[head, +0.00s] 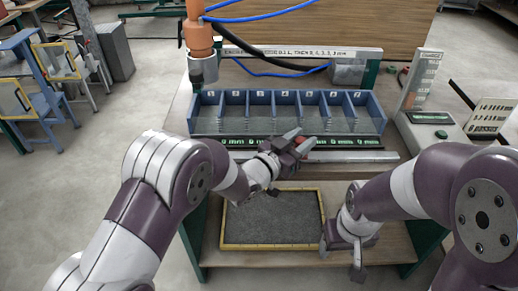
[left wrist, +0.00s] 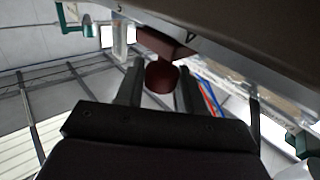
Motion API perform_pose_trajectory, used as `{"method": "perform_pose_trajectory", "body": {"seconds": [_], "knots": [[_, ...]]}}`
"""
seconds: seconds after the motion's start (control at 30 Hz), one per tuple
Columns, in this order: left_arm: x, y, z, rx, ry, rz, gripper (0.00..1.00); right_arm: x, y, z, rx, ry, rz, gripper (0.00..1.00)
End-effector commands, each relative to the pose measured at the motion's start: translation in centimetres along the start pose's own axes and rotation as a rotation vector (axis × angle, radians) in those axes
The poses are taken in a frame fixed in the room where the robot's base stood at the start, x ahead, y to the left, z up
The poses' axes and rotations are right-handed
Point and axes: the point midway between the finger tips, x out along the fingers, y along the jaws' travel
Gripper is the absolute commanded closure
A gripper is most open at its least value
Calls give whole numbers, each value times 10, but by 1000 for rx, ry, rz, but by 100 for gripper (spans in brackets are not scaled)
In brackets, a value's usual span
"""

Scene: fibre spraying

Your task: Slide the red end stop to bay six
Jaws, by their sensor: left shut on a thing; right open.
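The red end stop (head: 304,146) shows at the fingers of my left gripper (head: 290,145), over the rail (head: 345,156) in front of the bay rack. In the left wrist view, a dark red block with a round knob (left wrist: 160,77) sits between the two fingers of my left gripper (left wrist: 158,92), which is shut on it. The blue bay rack (head: 285,98) has numbered compartments; the end stop is in front of its right-of-middle part. The exact bay is hard to read. My right gripper (head: 342,257) is open and empty, low beside the tray.
A yellow-rimmed tray (head: 322,216) of grey material lies in front of the rail. Green displays (head: 243,142) reading in mm line the rack's front. An orange machine arm (head: 199,38) with hoses stands behind the rack's left end. A panel (head: 422,80) stands at right.

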Motion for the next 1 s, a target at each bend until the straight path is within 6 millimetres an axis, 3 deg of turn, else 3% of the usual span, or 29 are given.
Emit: {"method": "perform_pose_trajectory", "body": {"seconds": [0.2,0.43,0.7,1.0], "knots": [[45,47,5,0,0,5,100,22,0,3,0,0,0,39],[75,76,5,0,-4,3,100,33,0,4,0,0,0,39],[88,89,3,1,-5,1,100,37,0,4,0,0,0,39],[89,89,3,2,-6,1,100,37,0,4,0,0,0,39]]}}
